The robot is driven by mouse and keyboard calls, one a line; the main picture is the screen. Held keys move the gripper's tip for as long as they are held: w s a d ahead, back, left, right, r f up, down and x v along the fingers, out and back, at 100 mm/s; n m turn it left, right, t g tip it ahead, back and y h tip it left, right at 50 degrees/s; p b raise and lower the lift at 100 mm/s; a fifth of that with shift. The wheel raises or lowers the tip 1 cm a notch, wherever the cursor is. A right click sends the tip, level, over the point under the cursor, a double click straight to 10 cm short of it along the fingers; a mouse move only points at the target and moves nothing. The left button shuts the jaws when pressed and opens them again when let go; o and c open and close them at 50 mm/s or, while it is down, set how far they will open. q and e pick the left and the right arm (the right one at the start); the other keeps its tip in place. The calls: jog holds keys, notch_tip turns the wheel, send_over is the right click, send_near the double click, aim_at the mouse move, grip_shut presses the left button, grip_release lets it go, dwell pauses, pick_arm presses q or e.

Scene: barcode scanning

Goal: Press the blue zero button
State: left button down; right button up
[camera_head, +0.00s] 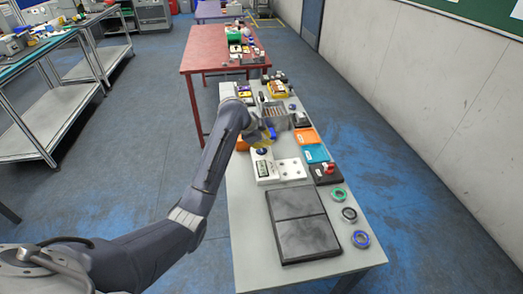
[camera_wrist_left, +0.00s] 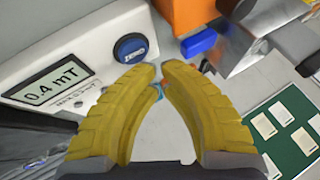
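The blue zero button (camera_wrist_left: 130,47) is a round knob on the white meter (camera_wrist_left: 75,35), beside a display reading 0.4 mT. In the wrist view it lies just above and left of my yellow fingertips, apart from them in the picture. My left gripper (camera_wrist_left: 159,70) has its fingertips nearly together, with nothing held between them. In the head view the left gripper (camera_head: 266,136) hangs just behind the button (camera_head: 262,150) and the white meter (camera_head: 264,169). I cannot tell the exact height above the button. My right gripper is not in view.
An orange bin (camera_head: 307,136) and a blue tray (camera_head: 315,153) stand right of the meter. A black double plate (camera_head: 302,224) lies in front, with several coloured rings along the table's right edge. A metal box (camera_head: 274,114) stands behind the gripper.

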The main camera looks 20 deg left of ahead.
pick_arm(q)
jog(key=shift+f, duration=0.2)
jog(key=shift+f, duration=0.25)
jog(key=shift+f, duration=0.45)
dwell(1.1)
jog(key=shift+r, duration=0.9)
jog(key=shift+r, duration=2.5)
